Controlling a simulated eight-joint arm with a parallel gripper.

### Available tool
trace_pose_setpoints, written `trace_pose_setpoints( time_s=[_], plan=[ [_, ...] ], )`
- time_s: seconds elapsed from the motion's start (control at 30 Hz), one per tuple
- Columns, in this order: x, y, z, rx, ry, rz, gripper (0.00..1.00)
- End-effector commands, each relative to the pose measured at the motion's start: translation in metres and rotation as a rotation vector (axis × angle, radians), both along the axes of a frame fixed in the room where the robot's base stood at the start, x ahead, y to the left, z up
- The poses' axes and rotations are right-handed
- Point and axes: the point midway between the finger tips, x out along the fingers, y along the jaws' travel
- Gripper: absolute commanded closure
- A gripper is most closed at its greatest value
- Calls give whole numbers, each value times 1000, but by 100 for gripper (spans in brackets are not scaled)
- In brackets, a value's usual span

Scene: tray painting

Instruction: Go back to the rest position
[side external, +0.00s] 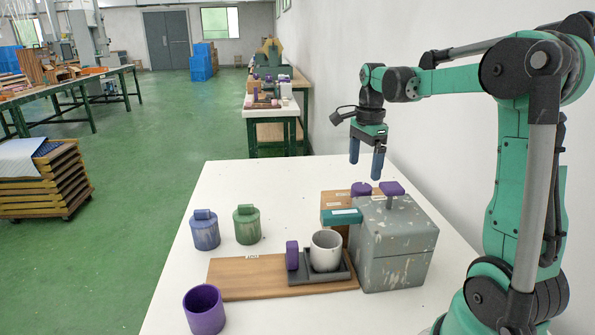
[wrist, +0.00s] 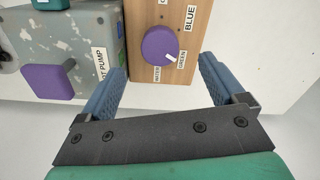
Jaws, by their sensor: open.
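My gripper (side external: 367,163) is open and empty in the side external view. It hangs fingers down above the back of the white table, behind the grey box. In the wrist view its two blue fingers (wrist: 165,85) stand apart with nothing between them. Beyond them is a wooden board with a purple dial (wrist: 160,45) marked with words such as GREEN, BLUE and WATER. The dial's white pointer faces the GREEN side. The dial also shows behind the box in the side view (side external: 361,189).
The grey paint-spotted box (side external: 392,250) has a purple knob (side external: 392,188) on top and a teal spout (side external: 341,216). A white cup (side external: 326,251) stands on a dark tray (side external: 300,276). Blue (side external: 205,230) and green (side external: 247,224) lidded jars and a purple cup (side external: 204,310) stand left. A wall is right.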

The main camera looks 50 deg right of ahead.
Motion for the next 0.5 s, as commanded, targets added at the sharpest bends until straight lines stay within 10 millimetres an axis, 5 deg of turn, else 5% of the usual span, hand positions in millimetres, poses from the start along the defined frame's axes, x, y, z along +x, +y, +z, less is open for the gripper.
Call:
trace_pose_setpoints(
  time_s=[0.4,0.5],
  plan=[
    [0,0,-53,0,0,0,10],
    [0,0,-52,0,0,60,10]
  ],
)
